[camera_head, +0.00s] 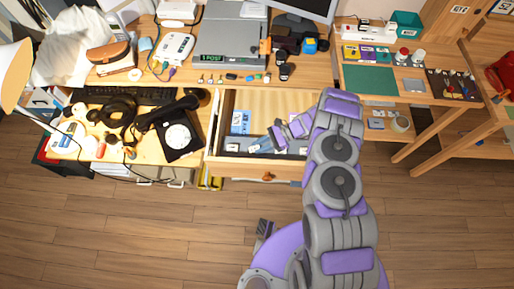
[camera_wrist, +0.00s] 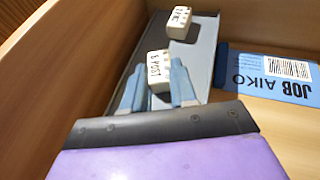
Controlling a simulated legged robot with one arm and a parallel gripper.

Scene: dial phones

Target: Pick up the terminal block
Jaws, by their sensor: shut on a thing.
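A small white block marked "6 POST" (camera_wrist: 158,64), which looks like the terminal block, sits between the two blue-grey fingers of my gripper (camera_wrist: 157,82) in the wrist view. The fingers press on its sides, over a grey tray (camera_wrist: 203,60). I cannot tell whether the block is lifted clear of the tray. A second white block (camera_wrist: 179,22) with dark lettering lies farther along the tray, apart from the fingers. In the head view, my gripper (camera_head: 277,139) is inside the open drawer (camera_head: 268,173), and the held block is too small to make out.
A blue and white card (camera_wrist: 270,75) reading "JOB AIKO" lies beside the tray. Wooden drawer walls (camera_wrist: 80,70) rise close around the gripper. A black dial phone (camera_head: 178,139) stands left of the drawer. A green mat (camera_head: 370,80) lies on the desk at right.

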